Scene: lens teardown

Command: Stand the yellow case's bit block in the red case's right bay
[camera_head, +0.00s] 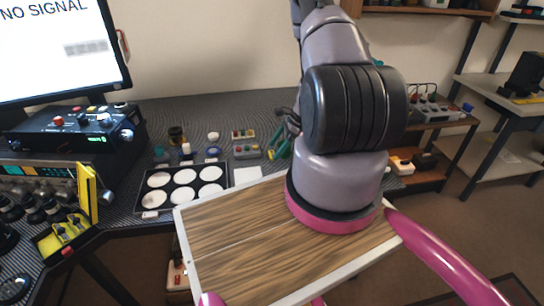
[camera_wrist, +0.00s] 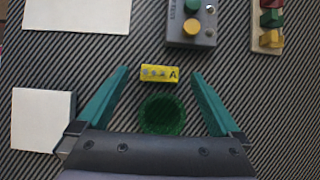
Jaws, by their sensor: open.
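An open yellow case (camera_head: 66,238) lies at the left end of the bench in the head view, with its yellow lid (camera_head: 88,192) standing up. Small dark and yellow pieces sit inside; I cannot tell which is the bit block. I cannot make out a red case or its right bay. My gripper (camera_head: 279,149) is far to the right of the yellow case, partly behind my arm. In the wrist view its teal fingers (camera_wrist: 160,85) are spread with nothing held.
A black tray with white discs (camera_head: 182,187) stands mid-bench. Grey button boxes (camera_head: 245,145) and small jars (camera_head: 185,150) are behind it. A monitor (camera_head: 60,50) and instruments (camera_head: 75,130) fill the left back.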

